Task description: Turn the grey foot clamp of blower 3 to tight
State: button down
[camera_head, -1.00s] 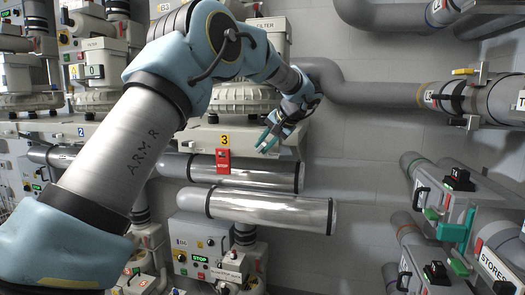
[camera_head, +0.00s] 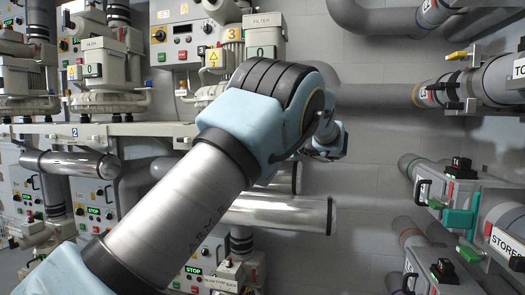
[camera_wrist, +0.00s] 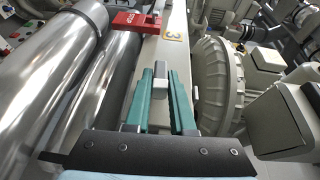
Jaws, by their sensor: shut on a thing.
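The grey foot clamp (camera_wrist: 160,87) shows in the wrist view as a small light grey block on the pale bench edge, beside the ribbed round body of blower 3 (camera_wrist: 213,85). My gripper (camera_wrist: 162,76) has its teal fingers on either side of the clamp and is shut on it. The clamp's angle and any tight mark are hard to make out. In the head view my arm hides the clamp, the fingers and most of the blower's foot; the filter box of blower 3 (camera_head: 264,50) shows above my arm.
A red block (camera_wrist: 132,22) and a yellow 3 label (camera_wrist: 177,29) sit along the bench edge near the fingertips. Shiny metal tubes (camera_wrist: 45,75) run close on the left. Pipes and valve boxes (camera_head: 440,190) stand on the right wall.

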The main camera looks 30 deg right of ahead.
jog(key=shift+t+b, duration=0.35)
jog(key=shift+t, duration=0.05)
jog(key=c, duration=0.8)
grip_release()
jog(key=b+v, duration=0.2)
jog(key=v, duration=0.9)
jog(key=shift+y, duration=0.3)
jog(key=shift+w+d+f, duration=0.1)
jog(key=shift+f, duration=0.05)
